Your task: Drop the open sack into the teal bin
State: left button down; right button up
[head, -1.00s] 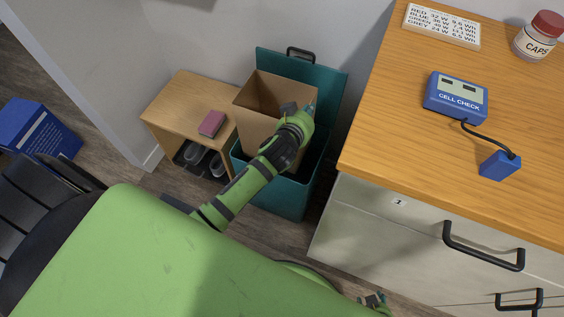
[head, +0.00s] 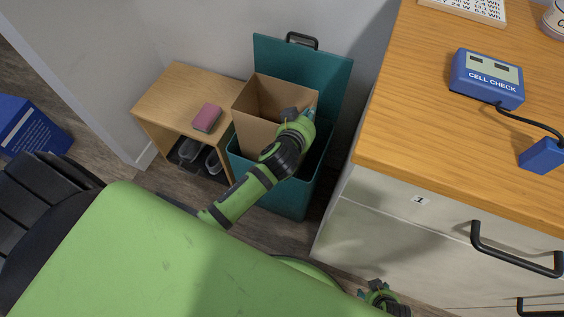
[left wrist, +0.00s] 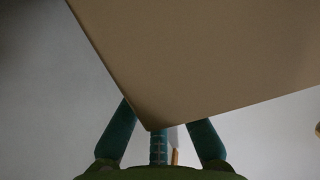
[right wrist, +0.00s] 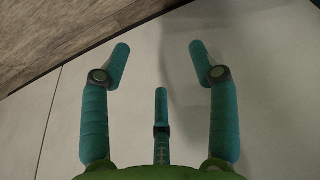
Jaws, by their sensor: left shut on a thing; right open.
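The open sack (head: 262,103) is a brown paper box-shaped bag with its mouth up, slightly tilted. It is over the teal bin (head: 302,198), with its lower part inside the bin's opening or behind its front rim. The bin's lid (head: 328,75) stands open against the wall. My left gripper (head: 306,114) is shut on the sack's right side. In the left wrist view the sack (left wrist: 205,55) fills the top, against the fingers (left wrist: 160,135). My right gripper (right wrist: 160,65) is open and empty, low by the drawers; it shows at the bottom of the head view (head: 375,290).
A low wooden bench (head: 180,90) with a pink block (head: 207,117) on top and shoes (head: 190,150) below stands left of the bin. The wooden-topped drawer cabinet (head: 440,130) is close on the right. A blue box (head: 30,128) is at far left.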

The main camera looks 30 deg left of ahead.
pick_arm(q)
jog(key=c, duration=1.3)
grip_release()
jog(key=shift+c, duration=0.2)
jog(key=v, duration=1.2)
jog(key=shift+f, duration=0.1)
